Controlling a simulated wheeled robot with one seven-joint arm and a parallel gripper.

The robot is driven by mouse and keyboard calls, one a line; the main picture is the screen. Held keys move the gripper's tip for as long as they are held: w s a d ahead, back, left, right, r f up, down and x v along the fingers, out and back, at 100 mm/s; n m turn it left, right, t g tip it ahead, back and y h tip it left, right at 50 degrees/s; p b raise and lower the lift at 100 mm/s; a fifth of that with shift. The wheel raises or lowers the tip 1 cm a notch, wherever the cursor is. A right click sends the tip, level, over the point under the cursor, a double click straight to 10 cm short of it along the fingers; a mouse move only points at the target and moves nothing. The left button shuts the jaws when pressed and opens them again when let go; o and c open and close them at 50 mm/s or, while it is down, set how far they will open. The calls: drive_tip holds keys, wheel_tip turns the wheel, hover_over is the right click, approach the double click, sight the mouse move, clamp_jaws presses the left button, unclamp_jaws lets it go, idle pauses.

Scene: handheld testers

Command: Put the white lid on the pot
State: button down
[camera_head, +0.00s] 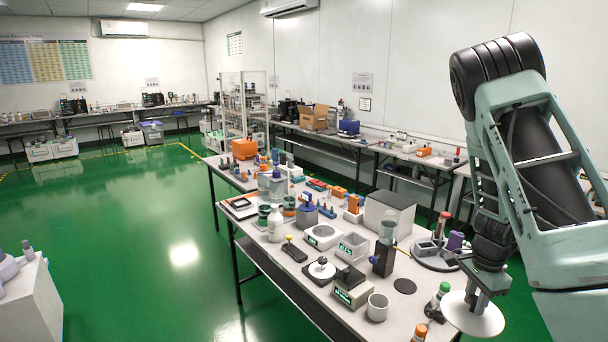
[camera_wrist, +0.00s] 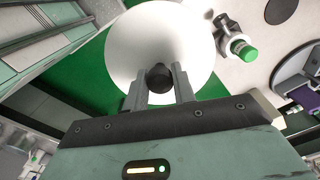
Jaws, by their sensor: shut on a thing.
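The white lid (camera_head: 473,318) is a round disc with a dark knob (camera_wrist: 159,77). My gripper (camera_head: 481,297) is shut on that knob and holds the lid at the right front end of the bench. In the wrist view the two fingers of my gripper (camera_wrist: 160,85) stand on either side of the knob, and the lid (camera_wrist: 150,35) spreads out beyond them. I cannot make out the pot in the wrist view.
A green-capped tester (camera_head: 440,293) stands close beside the lid; its green cap also shows in the wrist view (camera_wrist: 247,53). An orange-capped item (camera_head: 419,332) is at the front edge. A black disc (camera_head: 405,286) lies behind the pot, and a boxy device (camera_head: 352,287) stands left of it.

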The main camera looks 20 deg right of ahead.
drive_tip(key=w+a+f+n, duration=0.2)
drive_tip(key=w+a+n, duration=0.1)
drive_tip(key=a+n, duration=0.5)
drive_tip(key=w+a+f+n, duration=0.3)
drive_tip(key=a+n, duration=0.3)
drive_tip(key=a, duration=0.4)
drive_tip(key=w+a+f+n, duration=0.2)
drive_tip(key=a+n, duration=0.5)
drive_tip(key=a, duration=0.2)
wheel_tip(320, 180, down, 10)
drive_tip(key=b, duration=1)
drive_tip(key=shift+w+r, duration=0.2)
drive_tip(key=shift+r, duration=0.1)
